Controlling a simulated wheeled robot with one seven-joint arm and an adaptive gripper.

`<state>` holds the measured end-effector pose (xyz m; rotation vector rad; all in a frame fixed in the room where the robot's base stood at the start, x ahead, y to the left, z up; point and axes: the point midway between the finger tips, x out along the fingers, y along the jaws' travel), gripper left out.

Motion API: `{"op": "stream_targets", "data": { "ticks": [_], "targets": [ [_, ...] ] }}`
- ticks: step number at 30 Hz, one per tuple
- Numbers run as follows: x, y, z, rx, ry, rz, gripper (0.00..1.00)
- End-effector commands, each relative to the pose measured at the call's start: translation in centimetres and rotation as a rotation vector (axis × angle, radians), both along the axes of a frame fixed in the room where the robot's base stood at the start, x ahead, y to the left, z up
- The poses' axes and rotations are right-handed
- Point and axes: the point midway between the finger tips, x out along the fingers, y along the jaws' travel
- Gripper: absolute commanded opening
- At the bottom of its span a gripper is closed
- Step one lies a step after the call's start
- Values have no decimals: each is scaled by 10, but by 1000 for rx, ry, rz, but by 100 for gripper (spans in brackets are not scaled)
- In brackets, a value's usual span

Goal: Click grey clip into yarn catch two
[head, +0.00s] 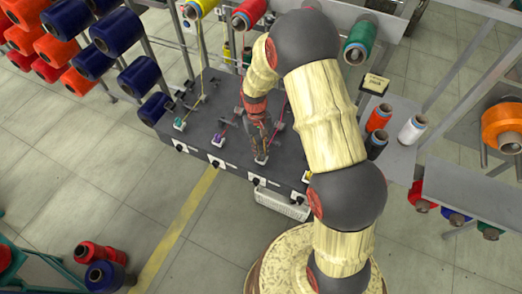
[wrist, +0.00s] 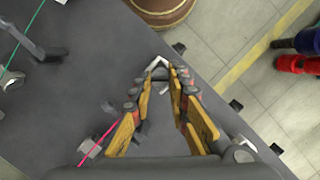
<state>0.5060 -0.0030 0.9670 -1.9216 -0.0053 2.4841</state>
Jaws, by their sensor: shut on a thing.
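My gripper (head: 260,148) reaches down over the front part of the dark machine table (head: 215,105). Its fingers are closed on a small grey clip (head: 261,159), which pokes out beyond the fingertips. In the wrist view the fingertips (wrist: 172,78) converge and the pale, V-shaped clip end (wrist: 158,66) shows at their far end, close to the table edge. The fingers hide most of the clip and whatever lies directly under it. I cannot tell whether it touches a yarn catch.
Spools stand on the rack above; blue bobbins (head: 118,32) are on the left. Orange (head: 379,117) and white (head: 412,130) cones stand on a side shelf. A pink thread (wrist: 105,135) and a green thread (wrist: 25,40) cross the table. A white basket (head: 283,203) hangs below.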

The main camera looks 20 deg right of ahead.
Motion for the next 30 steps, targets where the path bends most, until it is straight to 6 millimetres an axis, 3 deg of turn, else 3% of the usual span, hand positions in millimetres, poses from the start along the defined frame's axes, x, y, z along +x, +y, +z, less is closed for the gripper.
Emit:
{"op": "stream_targets", "data": {
  "ticks": [12,22,26,30],
  "targets": [
    [0,0,1,0,-1,0,39],
    [1,0,3,0,-1,0,39],
    [5,0,15,0,-3,0,39],
    [12,0,40,0,-6,0,39]
  ]
}}
